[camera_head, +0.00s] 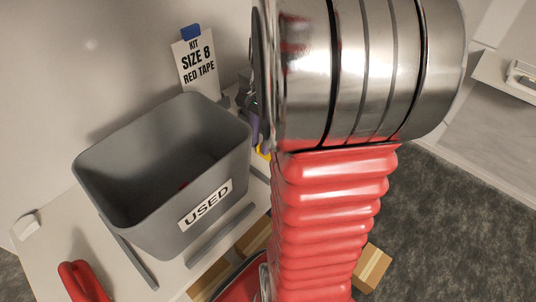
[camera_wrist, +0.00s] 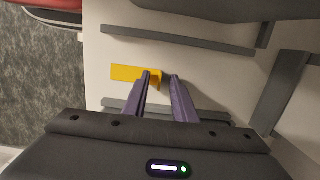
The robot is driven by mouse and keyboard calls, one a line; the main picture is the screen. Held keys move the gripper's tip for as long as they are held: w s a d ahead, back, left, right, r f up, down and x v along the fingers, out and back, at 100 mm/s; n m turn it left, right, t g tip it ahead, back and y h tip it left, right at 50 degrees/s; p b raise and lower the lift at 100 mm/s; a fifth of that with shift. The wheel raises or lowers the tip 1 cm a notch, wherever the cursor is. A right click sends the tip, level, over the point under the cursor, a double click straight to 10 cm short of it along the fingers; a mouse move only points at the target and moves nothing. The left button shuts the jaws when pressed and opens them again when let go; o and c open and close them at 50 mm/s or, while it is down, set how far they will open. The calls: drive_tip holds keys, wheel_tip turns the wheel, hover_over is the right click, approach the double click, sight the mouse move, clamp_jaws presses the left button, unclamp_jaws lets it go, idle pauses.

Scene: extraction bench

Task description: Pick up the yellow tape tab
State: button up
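The yellow tape tab (camera_wrist: 127,73) lies on the pale bench top in the wrist view, left of and partly behind my left finger. Its right end shows in the gap between the fingers. My gripper (camera_wrist: 161,76) has two purple fingers, apart, with nothing clamped between them. I cannot tell how high the fingertips are above the tab. In the head view, a sliver of yellow (camera_head: 264,153), probably the tab, and a purple part of my gripper (camera_head: 255,130) show beside my arm, which hides the rest.
A grey bin labelled USED (camera_head: 160,205) stands on the bench to the left. A card (camera_head: 197,65) reading KIT SIZE 8 RED TAPE stands behind it. Grey strips (camera_wrist: 178,40) lie on the bench near the tab. A red curved object (camera_head: 80,282) is at the bench's lower left.

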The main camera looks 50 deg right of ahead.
idle(0.3)
clamp_jaws()
idle(0.3)
